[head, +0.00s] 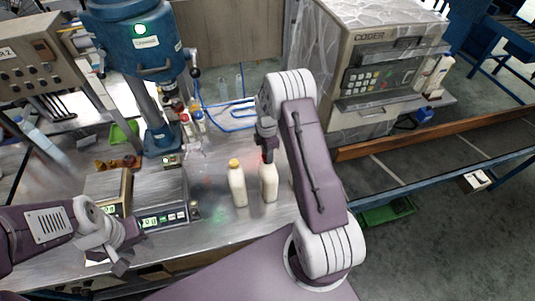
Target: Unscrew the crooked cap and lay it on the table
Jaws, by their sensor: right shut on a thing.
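A cream bottle (269,184) stands upright on the steel table (225,222), right of the middle. My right gripper (267,154) points down onto its top and is shut there; the cap inside the jaws is mostly hidden, so its tilt cannot be told. A second cream bottle (237,185) with a yellow-orange cap stands just to the left. A sliver of another pale bottle (291,177) shows behind my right arm. My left gripper (121,260) hangs low over the table's front left, away from the bottles; its jaw opening is unclear.
A scale with a green display (165,215) and a tan box (107,185) stand at left. A blue filling machine (137,45) is behind them. A grey sealing machine (375,75) stands at the back right. The table front between scale and bottles is clear.

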